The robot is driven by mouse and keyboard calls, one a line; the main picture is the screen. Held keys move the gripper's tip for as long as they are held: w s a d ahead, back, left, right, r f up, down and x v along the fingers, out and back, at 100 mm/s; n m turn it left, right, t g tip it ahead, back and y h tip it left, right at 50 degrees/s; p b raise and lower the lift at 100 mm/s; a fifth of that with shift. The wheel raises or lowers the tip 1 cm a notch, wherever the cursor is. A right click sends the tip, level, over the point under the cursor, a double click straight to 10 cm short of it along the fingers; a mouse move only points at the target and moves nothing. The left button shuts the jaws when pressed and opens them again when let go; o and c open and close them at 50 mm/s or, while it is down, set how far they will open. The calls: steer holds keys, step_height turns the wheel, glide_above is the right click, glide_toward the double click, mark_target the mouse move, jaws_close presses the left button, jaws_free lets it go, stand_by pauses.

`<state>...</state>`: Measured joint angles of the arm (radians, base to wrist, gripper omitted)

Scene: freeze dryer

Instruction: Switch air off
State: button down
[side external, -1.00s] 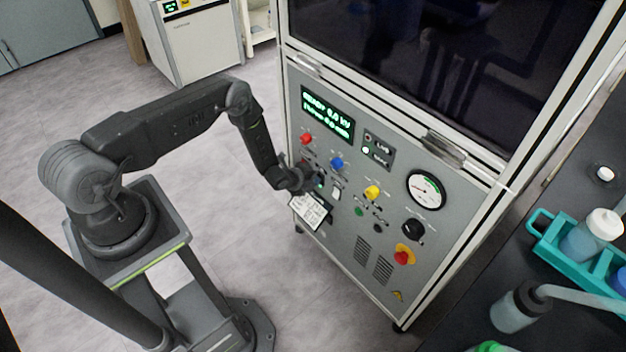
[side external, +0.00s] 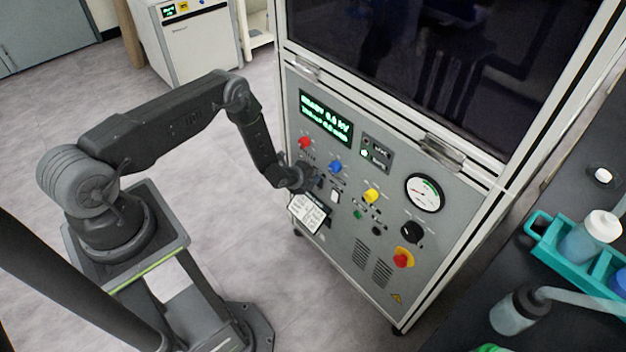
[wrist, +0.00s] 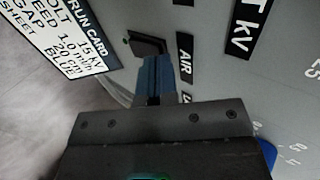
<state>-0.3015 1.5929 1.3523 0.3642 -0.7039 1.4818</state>
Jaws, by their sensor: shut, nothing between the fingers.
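The control panel (side external: 345,250) is grey and carries the switches and knobs. In the wrist view, a black switch (wrist: 147,43) with a small green spot at its left edge sits beside a black label reading "AIR" (wrist: 185,58). My gripper (wrist: 155,64) is shut and empty, its fingertips overlapping the near side of that switch in the picture; I cannot tell whether they touch it. In the side external view, my gripper (side external: 310,184) is at the left part of the panel, and the wrist hides most of the AIR switch there.
A run card (side external: 310,211) hangs just below the gripper. A red stop button (side external: 402,258) is lower right. The display (side external: 325,118) reads ready.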

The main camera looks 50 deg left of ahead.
steer(key=v, duration=1.3)
steer(key=shift+r, duration=0.15)
steer(key=s, duration=0.9)
stand_by(0.4)
